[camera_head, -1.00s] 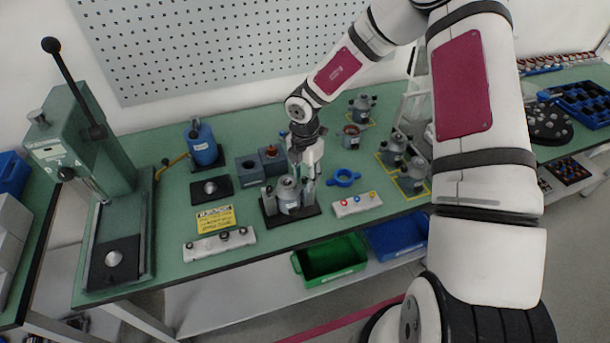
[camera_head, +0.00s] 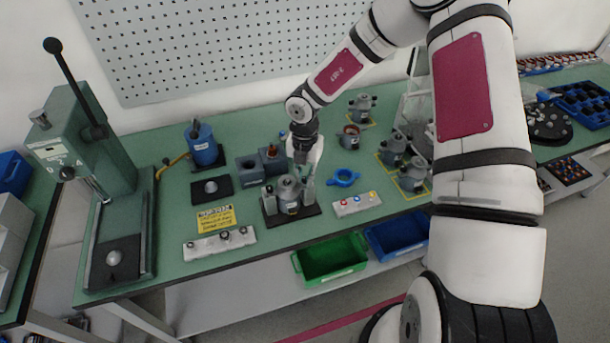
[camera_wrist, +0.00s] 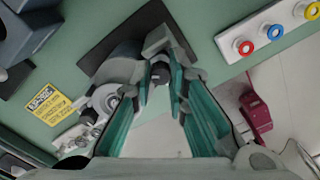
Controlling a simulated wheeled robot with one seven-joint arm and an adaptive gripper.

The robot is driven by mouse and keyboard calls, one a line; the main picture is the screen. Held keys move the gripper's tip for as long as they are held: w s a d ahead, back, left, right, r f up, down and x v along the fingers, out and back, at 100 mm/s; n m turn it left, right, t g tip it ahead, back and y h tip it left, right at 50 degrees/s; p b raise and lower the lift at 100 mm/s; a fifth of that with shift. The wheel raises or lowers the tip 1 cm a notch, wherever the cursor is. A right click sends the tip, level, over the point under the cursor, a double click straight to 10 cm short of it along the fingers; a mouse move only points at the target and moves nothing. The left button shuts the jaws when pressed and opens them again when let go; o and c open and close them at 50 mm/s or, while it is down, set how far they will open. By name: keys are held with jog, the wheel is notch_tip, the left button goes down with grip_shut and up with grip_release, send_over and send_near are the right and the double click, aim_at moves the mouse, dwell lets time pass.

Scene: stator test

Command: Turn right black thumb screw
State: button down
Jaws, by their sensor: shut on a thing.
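A grey stator fixture stands on a black base plate (camera_head: 269,208) near the front of the green bench, with a round grey body (camera_head: 289,192) between two clamp posts. My gripper (camera_head: 303,178) comes down from above onto its right side, at the right post. In the wrist view, my gripper (camera_wrist: 162,76) has its teal-padded fingers closed at the tips around a small black thumb screw (camera_wrist: 160,68) at the end of a grey clamp part. The fingers hide the screw's sides. In the head view the screw is too small and covered to make out.
A yellow label (camera_head: 216,219) and a knob strip (camera_head: 220,243) lie left. More fixtures (camera_head: 394,150) stand right. A lever press (camera_head: 100,160) stands far left.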

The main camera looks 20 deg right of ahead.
jog(key=c, duration=1.5)
grip_release()
jog(key=shift+c, duration=0.2)
jog(key=shift+a, duration=0.1)
